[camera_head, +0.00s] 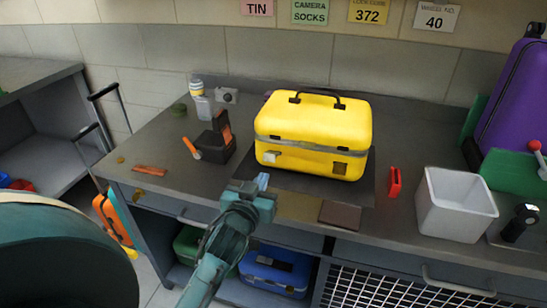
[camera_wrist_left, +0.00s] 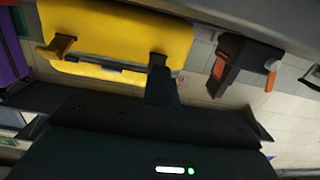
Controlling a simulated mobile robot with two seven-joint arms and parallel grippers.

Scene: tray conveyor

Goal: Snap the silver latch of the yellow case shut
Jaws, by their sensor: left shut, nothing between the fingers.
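The yellow case (camera_head: 318,128) stands upright on a dark mat on the workbench, its lid down and black handle on top. A pale silver latch (camera_head: 271,156) is on the left of its front. A darker, brownish latch (camera_head: 340,168) is on the right of its front; in the left wrist view this brownish latch (camera_wrist_left: 60,46) sticks out. My left gripper (camera_head: 262,182) is shut and empty, just in front of the case below the silver latch. In the left wrist view its fingertips (camera_wrist_left: 161,86) overlap the silver latch's area and partly hide it; contact cannot be told.
A dark holder with orange-handled tools (camera_head: 216,146) stands left of the case. A red object (camera_head: 394,182) and a white bin (camera_head: 455,207) are to the right. A brown flat piece (camera_head: 340,215) lies at the front edge. A purple suitcase (camera_head: 513,100) stands far right.

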